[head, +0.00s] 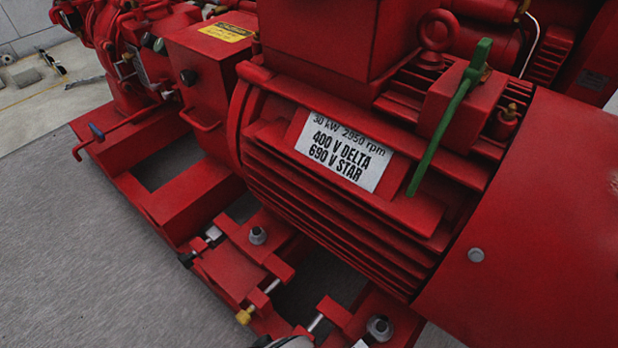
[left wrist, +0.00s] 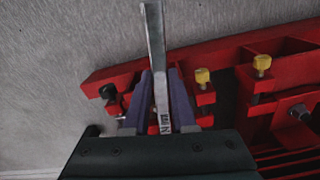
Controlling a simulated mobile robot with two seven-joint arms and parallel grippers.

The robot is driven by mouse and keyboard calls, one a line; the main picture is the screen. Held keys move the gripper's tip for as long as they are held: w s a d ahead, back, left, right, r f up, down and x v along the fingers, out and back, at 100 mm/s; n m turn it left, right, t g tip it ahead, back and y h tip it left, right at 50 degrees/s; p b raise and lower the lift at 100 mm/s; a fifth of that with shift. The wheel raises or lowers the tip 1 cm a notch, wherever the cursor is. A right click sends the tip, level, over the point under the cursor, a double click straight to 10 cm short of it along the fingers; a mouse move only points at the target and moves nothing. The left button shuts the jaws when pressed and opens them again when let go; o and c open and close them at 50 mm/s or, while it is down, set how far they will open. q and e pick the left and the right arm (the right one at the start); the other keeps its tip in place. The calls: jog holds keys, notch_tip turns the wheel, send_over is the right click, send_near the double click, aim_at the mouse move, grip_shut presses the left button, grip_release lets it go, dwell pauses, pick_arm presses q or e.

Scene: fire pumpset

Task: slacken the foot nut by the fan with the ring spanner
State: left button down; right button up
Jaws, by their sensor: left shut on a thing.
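The foot nut by the fan (head: 380,327) sits on a red motor foot near the bottom edge of the head view, left of the smooth red fan cover (head: 540,230). Another foot nut (head: 258,235) sits further left. In the left wrist view my left gripper (left wrist: 160,88) is shut on a steel spanner (left wrist: 154,40), which stands out past the fingertips. The spanner's far end reaches the top edge, so I cannot see its ring. One foot nut (left wrist: 298,110) shows at the right there, apart from the spanner; I cannot tell which. My right gripper is not in view.
The red motor (head: 340,215) with a white rating label (head: 344,150) fills the middle. A green bar (head: 450,130) leans across its side. Yellow-headed screws (left wrist: 203,76) (left wrist: 262,62) stand beside the red base rail (left wrist: 225,50). Grey floor (head: 70,250) is free at the left.

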pick_arm(q)
jog(key=shift+w+a, duration=0.1)
jog(key=shift+w, duration=0.05)
jog(key=shift+r, duration=0.1)
jog(key=shift+r+p, duration=2.5)
jog(key=shift+p, duration=0.15)
jog(key=shift+f, duration=0.2)
jog(key=shift+w+a+f+m+b, duration=0.15)
jog(key=shift+f+m+b, duration=0.05)
jog(key=shift+f+b, duration=0.4)
jog(key=shift+w+a+f+m+b, duration=0.1)
jog(key=shift+a+f+m+b, duration=0.1)
jog(key=shift+f+b, duration=0.35)
jog(key=shift+f+b, duration=1.35)
jog(key=shift+b, duration=0.1)
